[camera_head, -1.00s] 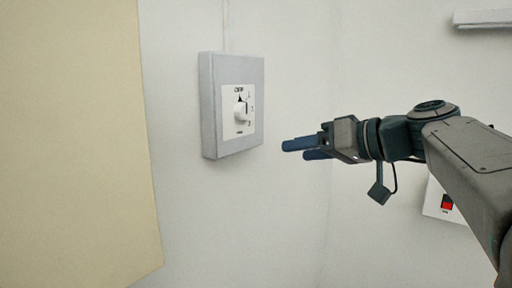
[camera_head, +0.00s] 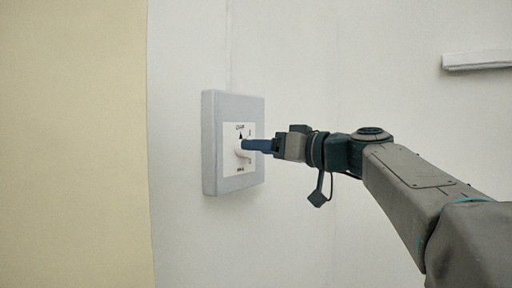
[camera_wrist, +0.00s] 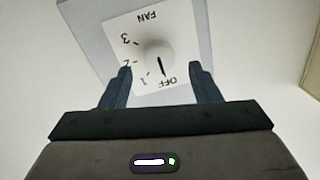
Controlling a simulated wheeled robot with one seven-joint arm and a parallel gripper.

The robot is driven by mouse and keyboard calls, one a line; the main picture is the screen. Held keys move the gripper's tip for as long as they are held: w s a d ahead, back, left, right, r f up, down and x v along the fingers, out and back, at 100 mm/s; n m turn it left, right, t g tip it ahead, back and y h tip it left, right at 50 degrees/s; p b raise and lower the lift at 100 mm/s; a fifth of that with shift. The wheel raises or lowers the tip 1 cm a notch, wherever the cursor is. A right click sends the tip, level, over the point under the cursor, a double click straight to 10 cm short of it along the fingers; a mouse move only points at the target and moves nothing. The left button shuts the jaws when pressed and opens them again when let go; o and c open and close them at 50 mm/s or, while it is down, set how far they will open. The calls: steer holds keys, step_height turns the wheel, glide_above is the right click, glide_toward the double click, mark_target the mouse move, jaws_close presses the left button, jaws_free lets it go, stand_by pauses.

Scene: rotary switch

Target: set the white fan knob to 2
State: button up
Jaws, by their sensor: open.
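The white fan knob (camera_head: 239,149) is on a white dial plate on a grey wall box (camera_head: 211,150). The wrist view shows the round knob (camera_wrist: 153,52) with its black line pointing towards OFF. The marks OFF, 1, 2, 3 (camera_wrist: 124,39) and the word FAN are upside down or tilted there. My gripper (camera_head: 253,146) is at the dial in the head view, its fingers overlapping the knob's right side. In the wrist view my gripper (camera_wrist: 160,78) is open, with one finger to each side of the knob's lower part and gaps between. Contact cannot be told.
A beige panel (camera_head: 75,145) stands at the left of the head view. A white ledge (camera_head: 478,60) sticks out of the wall at upper right. The wall around the box is bare.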

mark_target(239, 151)
steer(key=shift+x, duration=1.2)
steer(key=c, duration=1)
steer(key=shift+f, duration=0.1)
steer(key=shift+f+m+t+p, duration=0.15)
steer(key=shift+m+t, duration=0.25)
steer(key=shift+m, duration=4.2)
steer(key=shift+m+t+p, duration=0.25)
steer(key=shift+m+t, duration=0.15)
steer(key=shift+m, duration=4.2)
